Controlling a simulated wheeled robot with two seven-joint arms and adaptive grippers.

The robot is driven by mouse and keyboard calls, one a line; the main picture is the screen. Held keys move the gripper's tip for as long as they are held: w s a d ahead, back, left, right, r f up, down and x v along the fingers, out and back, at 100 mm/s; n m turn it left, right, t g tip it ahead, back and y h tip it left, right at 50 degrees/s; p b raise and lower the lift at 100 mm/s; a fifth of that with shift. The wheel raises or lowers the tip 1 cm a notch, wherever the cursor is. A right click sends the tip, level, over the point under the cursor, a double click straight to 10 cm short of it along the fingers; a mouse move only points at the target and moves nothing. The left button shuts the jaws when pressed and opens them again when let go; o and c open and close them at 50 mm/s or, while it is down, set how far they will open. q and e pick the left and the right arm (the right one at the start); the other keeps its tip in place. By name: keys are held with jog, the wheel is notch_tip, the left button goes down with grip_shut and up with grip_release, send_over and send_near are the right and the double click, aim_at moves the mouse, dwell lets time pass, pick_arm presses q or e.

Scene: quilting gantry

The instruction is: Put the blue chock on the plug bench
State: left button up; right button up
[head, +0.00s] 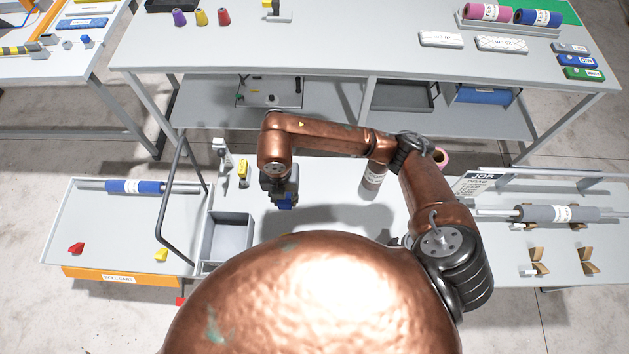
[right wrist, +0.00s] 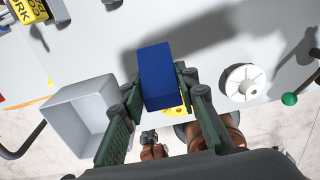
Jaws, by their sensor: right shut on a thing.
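The blue chock (right wrist: 158,75) is a plain blue block. It is held between the two dark green finger pads of my right gripper (right wrist: 159,84), above a pale surface. In the head view my right gripper (head: 283,188) points down over the white middle bench (head: 325,208), with the blue chock (head: 286,202) showing at its lower end. No readable label marks the plug bench; the table at the top left (head: 60,62) carries small plug-like pieces, but I cannot tell that it is the one. My left gripper is not in view.
A grey open bin (head: 228,238) stands left of my right gripper. The roll cart (head: 110,225) at left holds a blue roll, a red chock (head: 76,248) and a yellow chock (head: 160,254). A bent dark rail (head: 167,200) rises beside it. A long table (head: 330,50) stands behind.

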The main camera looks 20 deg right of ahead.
jog(key=d+f, duration=0.3)
jog(key=d, duration=0.5)
jog(key=p, duration=0.1)
send_over(321, 198)
jog(key=a, duration=0.1)
notch_tip(321, 198, down, 5)
jog(key=shift+s, duration=0.1)
jog(key=shift+s+d+f, duration=0.1)
jog(key=shift+s, duration=0.05)
jog(key=f, duration=0.3)
jog(key=shift+w+d+f+p, duration=0.25)
jog(key=shift+d+p, duration=0.05)
jog(key=shift+d, duration=0.1)
jog(key=shift+f, duration=0.4)
jog(key=shift+f, duration=0.15)
jog(key=o, duration=1.2)
